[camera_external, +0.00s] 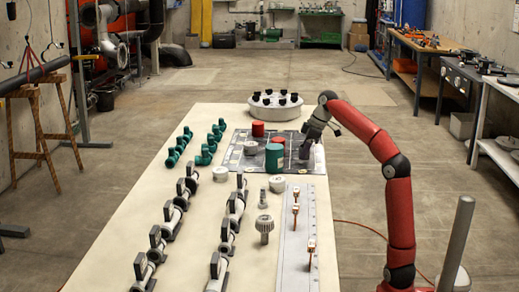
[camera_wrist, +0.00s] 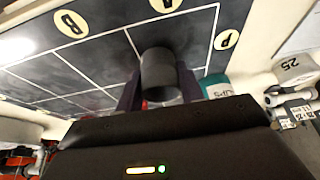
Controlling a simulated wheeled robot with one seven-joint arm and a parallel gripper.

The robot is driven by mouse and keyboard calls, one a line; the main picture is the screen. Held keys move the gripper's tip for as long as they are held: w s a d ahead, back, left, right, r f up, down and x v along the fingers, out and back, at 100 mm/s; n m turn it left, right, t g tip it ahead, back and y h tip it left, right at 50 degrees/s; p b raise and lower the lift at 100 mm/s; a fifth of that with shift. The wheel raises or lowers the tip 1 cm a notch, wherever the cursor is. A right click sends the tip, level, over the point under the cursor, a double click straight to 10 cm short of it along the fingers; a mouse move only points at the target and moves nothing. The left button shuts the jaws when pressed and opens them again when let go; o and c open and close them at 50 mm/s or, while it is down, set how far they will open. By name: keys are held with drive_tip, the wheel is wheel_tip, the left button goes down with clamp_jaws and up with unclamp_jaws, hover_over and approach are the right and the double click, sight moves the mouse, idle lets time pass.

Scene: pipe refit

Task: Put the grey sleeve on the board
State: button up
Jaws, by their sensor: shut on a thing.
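The grey sleeve (camera_wrist: 159,72) is a dark grey cylinder between the fingers of my gripper (camera_wrist: 158,90) in the wrist view. In the external view my gripper (camera_external: 307,145) is at the right side of the board, and the sleeve is hard to make out there. The board (camera_external: 235,162) is a dark panel with white lines lying on the long table. In the wrist view the board (camera_wrist: 75,63) shows lettered circles such as B, A and P. The sleeve is over or at the board; I cannot tell whether it touches.
A green cylinder (camera_external: 274,158) stands close to my gripper's left, with a red cylinder (camera_external: 257,129) farther back. A round white carousel (camera_external: 276,109) stands behind the board. Pale round parts (camera_external: 277,184), valves (camera_external: 183,192) and a rail (camera_external: 290,235) occupy the table in front.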

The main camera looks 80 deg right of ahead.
drive_tip(key=shift+f, duration=0.5)
drive_tip(key=shift+f, duration=0.1)
drive_tip(key=o, duration=0.9)
drive_tip(key=shift+o, duration=0.2)
drive_tip(key=shift+r, duration=0.25)
drive_tip(key=p+v, duration=0.4)
drive_tip(key=v, duration=0.7)
drive_tip(key=shift+s+r+p, duration=0.2)
drive_tip(key=shift+r+p, duration=0.15)
drive_tip(key=shift+p, duration=0.05)
